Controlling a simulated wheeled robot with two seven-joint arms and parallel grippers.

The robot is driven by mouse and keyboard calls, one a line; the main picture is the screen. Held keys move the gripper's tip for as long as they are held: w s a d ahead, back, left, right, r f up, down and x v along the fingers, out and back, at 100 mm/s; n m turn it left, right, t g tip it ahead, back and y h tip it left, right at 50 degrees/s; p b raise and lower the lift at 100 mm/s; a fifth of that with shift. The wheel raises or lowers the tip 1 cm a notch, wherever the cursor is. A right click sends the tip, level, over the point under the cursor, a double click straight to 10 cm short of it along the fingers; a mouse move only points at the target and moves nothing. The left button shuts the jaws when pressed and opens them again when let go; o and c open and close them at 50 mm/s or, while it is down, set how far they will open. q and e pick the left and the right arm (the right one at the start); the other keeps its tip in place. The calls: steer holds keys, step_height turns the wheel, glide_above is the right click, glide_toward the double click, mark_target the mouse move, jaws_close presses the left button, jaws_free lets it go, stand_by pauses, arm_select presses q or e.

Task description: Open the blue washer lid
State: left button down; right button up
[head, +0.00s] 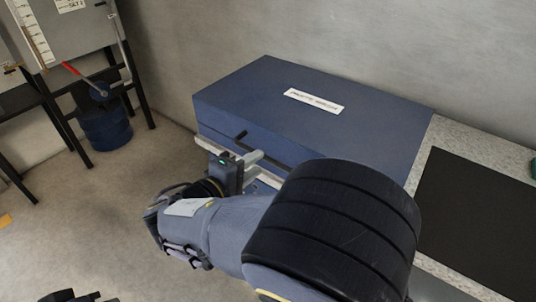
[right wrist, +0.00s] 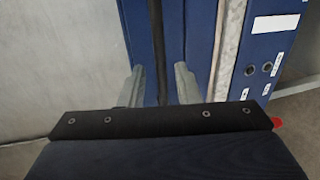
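The blue washer lid (head: 300,110) lies shut on the washer, with a white label on its top. A dark handle bar (head: 240,135) shows at its front edge. My right gripper (head: 229,148) is at this front edge. In the right wrist view, its two fingers (right wrist: 159,70) are apart, and a dark strip (right wrist: 157,30) on the blue front shows between them. I cannot tell whether the fingers touch anything. A dark piece at the bottom left edge (head: 72,297) may be part of my left gripper; its fingers cannot be made out.
A speckled counter (head: 480,143) with a black mat (head: 485,220) adjoins the washer on the right. A wall stands behind. At the left are a grey cabinet with a red lever (head: 72,69) and a blue drum (head: 106,126). The floor between is clear.

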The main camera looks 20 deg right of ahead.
mark_target(266, 157)
steer(key=x, duration=0.5)
steer(key=shift+c, duration=0.3)
steer(key=shift+s, duration=0.1)
jaws_close()
